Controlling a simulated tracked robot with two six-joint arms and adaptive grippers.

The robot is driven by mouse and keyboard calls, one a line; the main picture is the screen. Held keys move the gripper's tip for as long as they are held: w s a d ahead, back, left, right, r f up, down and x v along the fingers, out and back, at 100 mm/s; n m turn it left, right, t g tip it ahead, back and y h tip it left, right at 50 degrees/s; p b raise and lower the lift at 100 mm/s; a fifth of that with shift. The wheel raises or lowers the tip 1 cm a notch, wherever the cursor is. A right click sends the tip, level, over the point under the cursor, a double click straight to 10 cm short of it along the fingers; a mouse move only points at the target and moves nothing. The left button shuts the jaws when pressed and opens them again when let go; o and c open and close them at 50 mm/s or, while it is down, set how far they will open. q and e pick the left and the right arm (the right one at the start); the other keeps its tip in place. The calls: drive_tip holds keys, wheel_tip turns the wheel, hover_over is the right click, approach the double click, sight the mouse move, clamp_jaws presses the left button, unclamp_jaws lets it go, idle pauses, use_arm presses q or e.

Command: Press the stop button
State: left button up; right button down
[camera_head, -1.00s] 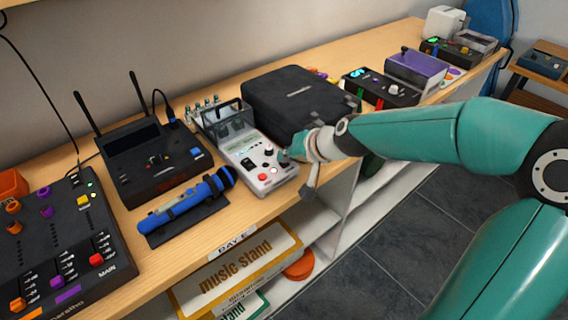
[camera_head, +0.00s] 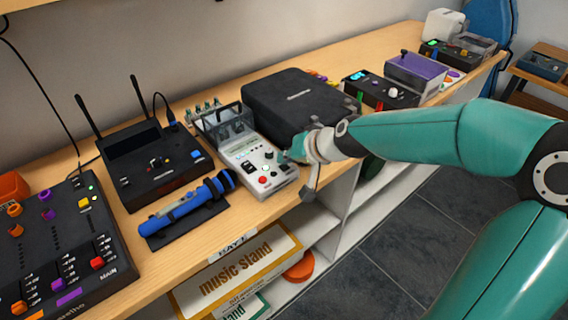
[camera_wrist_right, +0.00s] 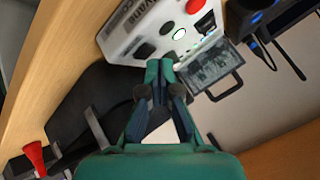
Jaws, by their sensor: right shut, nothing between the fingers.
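A white instrument (camera_head: 268,178) with a clear hinged cover (camera_head: 228,122) stands on the bench. A red button (camera_head: 263,180) is on its front panel; it also shows at the top edge of the right wrist view (camera_wrist_right: 195,5). Dark knobs and a pale round button (camera_wrist_right: 179,34) are on the same panel. Whether any of these is labelled stop I cannot read. My right gripper (camera_wrist_right: 158,70) is shut and empty, its tips close to the panel's edge, apart from the red button. In the head view the right gripper (camera_head: 292,152) is at the panel's right side. My left gripper is not in view.
A black case (camera_head: 300,100) stands right behind my right gripper. A blue microphone-like device (camera_head: 185,208) lies to the left, with a black unit with antennas (camera_head: 155,160) behind it. A mixer (camera_head: 70,250) is at far left. The shelf below holds boxes.

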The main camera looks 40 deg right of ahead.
sight(286, 167)
drive_tip(key=shift+r, duration=0.3)
wheel_tip(286, 167, up, 5)
drive_tip(key=p, duration=0.4)
drive_tip(key=shift+p, duration=0.4)
idle(0.6)
